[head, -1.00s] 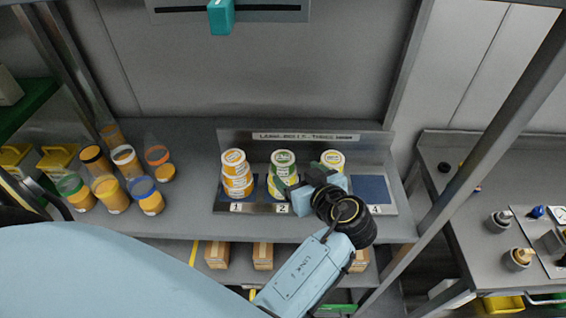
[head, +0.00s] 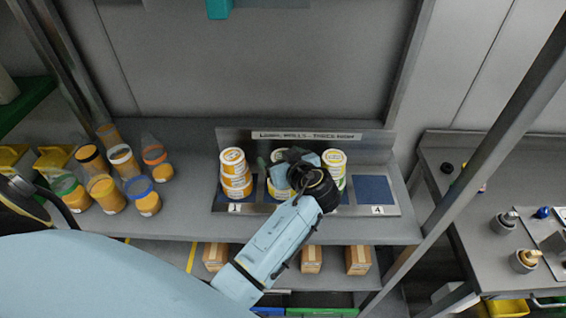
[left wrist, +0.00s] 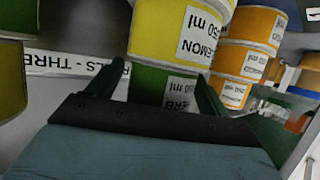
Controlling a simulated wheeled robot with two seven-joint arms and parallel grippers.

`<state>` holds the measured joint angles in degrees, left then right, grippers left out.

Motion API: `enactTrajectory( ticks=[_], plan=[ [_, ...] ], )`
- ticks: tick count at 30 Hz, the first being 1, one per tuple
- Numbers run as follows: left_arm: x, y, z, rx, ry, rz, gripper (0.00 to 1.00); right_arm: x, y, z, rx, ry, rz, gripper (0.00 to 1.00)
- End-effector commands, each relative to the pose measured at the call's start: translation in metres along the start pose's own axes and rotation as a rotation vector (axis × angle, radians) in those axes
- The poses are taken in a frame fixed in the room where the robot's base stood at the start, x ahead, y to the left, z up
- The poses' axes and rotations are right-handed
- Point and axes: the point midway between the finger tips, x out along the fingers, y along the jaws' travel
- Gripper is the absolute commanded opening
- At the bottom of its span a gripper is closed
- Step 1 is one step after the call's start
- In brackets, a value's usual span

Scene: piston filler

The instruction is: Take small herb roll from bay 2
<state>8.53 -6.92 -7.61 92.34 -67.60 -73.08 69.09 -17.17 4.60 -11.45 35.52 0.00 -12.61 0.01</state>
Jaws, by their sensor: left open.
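The small herb roll is the green tub (head: 279,156) at the top of the bay 2 stack, partly hidden by my left gripper (head: 284,163). A yellow lemon tub (head: 279,189) sits under it. In the left wrist view, the herb tub (left wrist: 168,88) shows between my left gripper's two fingers (left wrist: 161,75), and the lemon tub (left wrist: 178,28) appears above it in that picture. The left fingers are open, one on each side of the herb tub. I cannot tell whether they touch it. My right gripper is not in view.
Bay 1 holds an orange stack (head: 235,173) close on the left. Bay 4 (head: 375,188) is an empty blue pad. Several jars (head: 103,192) stand at the shelf's left. A sign (head: 306,136) runs behind the bays.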

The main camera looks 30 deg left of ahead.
Motion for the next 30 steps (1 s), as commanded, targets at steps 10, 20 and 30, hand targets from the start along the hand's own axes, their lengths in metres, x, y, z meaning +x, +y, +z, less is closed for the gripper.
enactTrajectory(
  ticks=[10,20,30],
  plan=[
    [-0.001,0.000,0.000,0.000,0.000,0.000,0.47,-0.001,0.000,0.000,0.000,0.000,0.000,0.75],
    [-0.001,0.000,-0.001,-0.001,0.001,0.001,0.28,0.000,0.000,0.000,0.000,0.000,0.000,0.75],
    [-0.019,0.001,-0.043,-0.009,0.002,0.003,0.28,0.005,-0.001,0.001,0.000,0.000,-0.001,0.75]
  ],
)
